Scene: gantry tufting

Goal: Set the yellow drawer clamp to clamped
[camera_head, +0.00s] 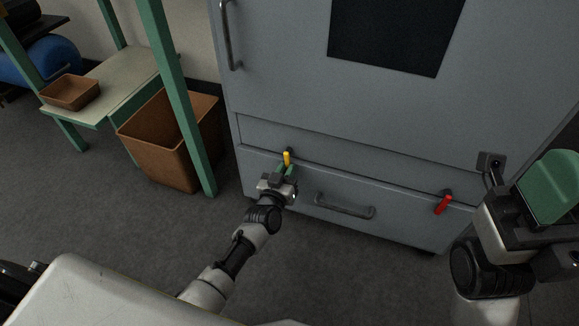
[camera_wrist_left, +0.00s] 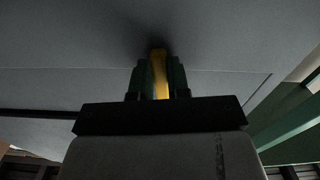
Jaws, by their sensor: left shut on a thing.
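The yellow drawer clamp (camera_head: 287,157) is a small lever at the upper left of the grey cabinet's bottom drawer (camera_head: 271,174). It points roughly up and down in the head view. My left gripper (camera_head: 285,170) is at the lever, with its fingers on either side. In the left wrist view the yellow lever (camera_wrist_left: 159,75) stands between the two dark fingers, and my left gripper (camera_wrist_left: 160,82) is shut on it. The fingers hide part of the lever. My right gripper (camera_head: 549,185) is at the right edge, away from the drawer, and its jaw opening is unclear.
A red lever (camera_head: 443,204) sits at the drawer's right side. A bar handle (camera_head: 344,206) is at the drawer's middle. A brown bin (camera_head: 158,142) and a green-framed bench (camera_head: 115,82) with a brown tray (camera_head: 70,92) stand left. Floor before the drawer is clear.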

